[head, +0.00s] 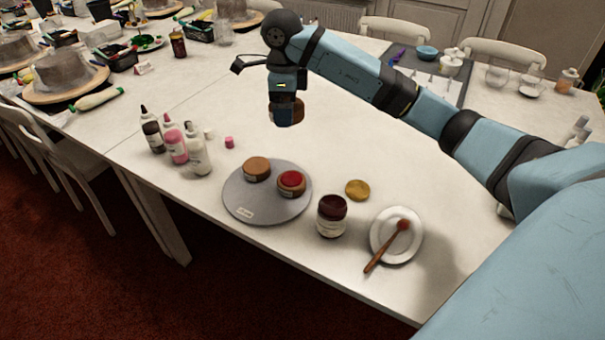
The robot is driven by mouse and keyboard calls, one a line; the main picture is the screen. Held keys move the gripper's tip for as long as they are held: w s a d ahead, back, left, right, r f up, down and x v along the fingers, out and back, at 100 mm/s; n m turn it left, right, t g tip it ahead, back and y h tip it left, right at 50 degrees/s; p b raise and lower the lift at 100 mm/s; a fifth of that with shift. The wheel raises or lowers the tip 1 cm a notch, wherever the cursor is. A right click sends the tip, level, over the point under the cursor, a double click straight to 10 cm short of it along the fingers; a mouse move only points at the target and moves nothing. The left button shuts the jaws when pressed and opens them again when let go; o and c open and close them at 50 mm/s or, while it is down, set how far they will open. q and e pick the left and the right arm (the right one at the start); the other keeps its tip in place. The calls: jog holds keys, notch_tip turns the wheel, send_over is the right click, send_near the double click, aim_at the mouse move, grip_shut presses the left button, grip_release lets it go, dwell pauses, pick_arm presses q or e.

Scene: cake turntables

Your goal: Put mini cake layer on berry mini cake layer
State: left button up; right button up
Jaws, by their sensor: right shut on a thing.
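A grey round board (236,199) lies on the white table. On it sit a plain tan mini cake layer (257,168) at the left and, beside it, the berry mini cake layer (291,183) with a red top. My right gripper (285,118) is in the air behind the board, pointing down. It is shut on a brown round piece (298,111) that looks like another mini cake layer, partly hidden by the gripper. My left gripper is out of view.
A dark jam jar (332,216), a gold lid (358,189) and a white plate (380,246) with a red-tipped brush (386,247) stand right of the board. Several squeeze bottles (174,143) stand to its left. The table behind the board is mostly clear.

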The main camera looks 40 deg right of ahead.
jog(key=shift+d, duration=0.2)
jog(key=shift+f, duration=0.2)
jog(key=b, duration=0.1)
send_over(290, 179)
notch_tip(290, 179, down, 15)
jog(key=shift+s+r, duration=0.1)
jog(key=shift+r, duration=0.05)
notch_tip(290, 179, down, 4)
jog(key=shift+f+b, duration=0.25)
jog(key=shift+b, duration=0.2)
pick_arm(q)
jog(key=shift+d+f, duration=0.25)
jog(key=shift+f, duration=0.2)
pick_arm(e)
jog(key=shift+f, duration=0.1)
